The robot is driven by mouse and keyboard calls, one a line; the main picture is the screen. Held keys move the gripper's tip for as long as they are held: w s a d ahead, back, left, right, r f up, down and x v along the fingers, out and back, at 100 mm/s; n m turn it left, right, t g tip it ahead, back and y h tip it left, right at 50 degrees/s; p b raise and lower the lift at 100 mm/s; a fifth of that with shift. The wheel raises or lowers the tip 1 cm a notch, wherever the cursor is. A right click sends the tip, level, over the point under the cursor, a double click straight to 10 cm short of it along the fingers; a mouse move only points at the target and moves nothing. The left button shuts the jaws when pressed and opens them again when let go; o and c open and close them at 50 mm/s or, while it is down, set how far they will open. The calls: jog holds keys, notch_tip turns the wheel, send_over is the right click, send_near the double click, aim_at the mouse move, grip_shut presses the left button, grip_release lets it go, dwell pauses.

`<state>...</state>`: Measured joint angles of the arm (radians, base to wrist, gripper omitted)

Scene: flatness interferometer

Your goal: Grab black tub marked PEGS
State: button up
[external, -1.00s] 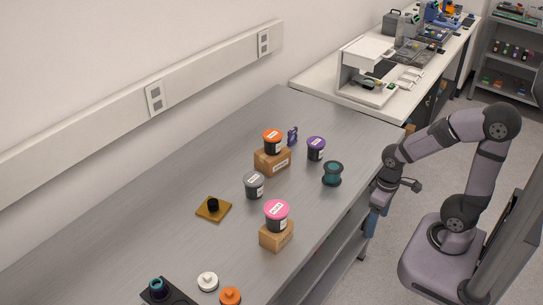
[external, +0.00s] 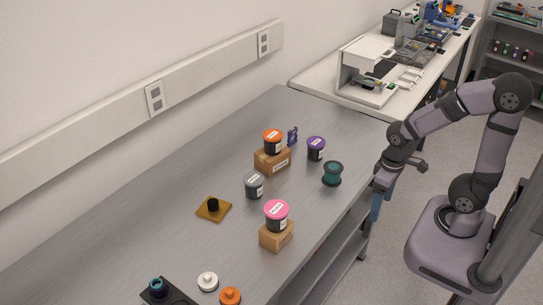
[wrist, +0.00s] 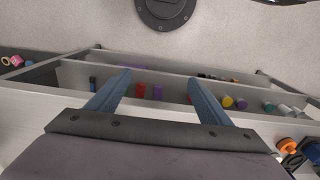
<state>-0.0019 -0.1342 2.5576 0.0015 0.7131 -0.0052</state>
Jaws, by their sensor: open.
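Several black tubs with white labels stand on the grey bench (external: 130,215). The orange-lidded tub (external: 273,146) is on a cardboard box, the purple-lidded tub (external: 316,154) is to its right, and the grey-lidded tub (external: 254,190) is in front of it. The pink-lidded tub (external: 276,222) is on another box, nearer the camera. The labels are too small to read, so I cannot tell which is marked PEGS. My gripper (external: 376,206) is beside the bench's right edge, apart from the tubs. In the wrist view its blue fingers (wrist: 158,85) are spread and empty; no tub on the bench top is recognisable there.
A teal spool (external: 332,174) stands near the right edge. A purple item (external: 292,136) is behind the orange-lidded tub. A brown plate with a black knob (external: 213,207) lies further left. White (external: 207,281) and orange (external: 230,296) round pieces are in front. The far bench end is clear.

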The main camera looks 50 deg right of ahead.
jog(key=w+a+r+t+p, duration=0.1)
jog(key=w+a+r+p, duration=0.1)
jog(key=w+r+p, duration=0.4)
jog(key=m+t+h+b, duration=0.1)
jog(key=t+b, duration=1.1)
jog(key=b, duration=0.2)
send_near(247, 177)
jog(key=w, duration=0.1)
jog(key=w+r, duration=0.1)
jog(key=w, duration=0.1)
jog(key=w+r, duration=0.1)
jog(key=shift+w+d, duration=0.25)
jog(key=shift+d, duration=0.15)
jog(key=shift+w+d+r+m+t+h+b, duration=0.1)
jog(key=shift+w+d+m+t+h+b, duration=0.15)
jog(key=shift+w+m+t+h+b, duration=0.55)
jog(key=shift+s+f+p, duration=0.15)
jog(key=shift+f+p, duration=0.55)
jog(key=shift+f, duration=2.85)
jog(key=shift+p+x, duration=0.7)
jog(key=shift+x, duration=1.8)
jog(key=shift+d, duration=0.1)
jog(key=shift+r, duration=0.1)
jog(key=c, duration=1)
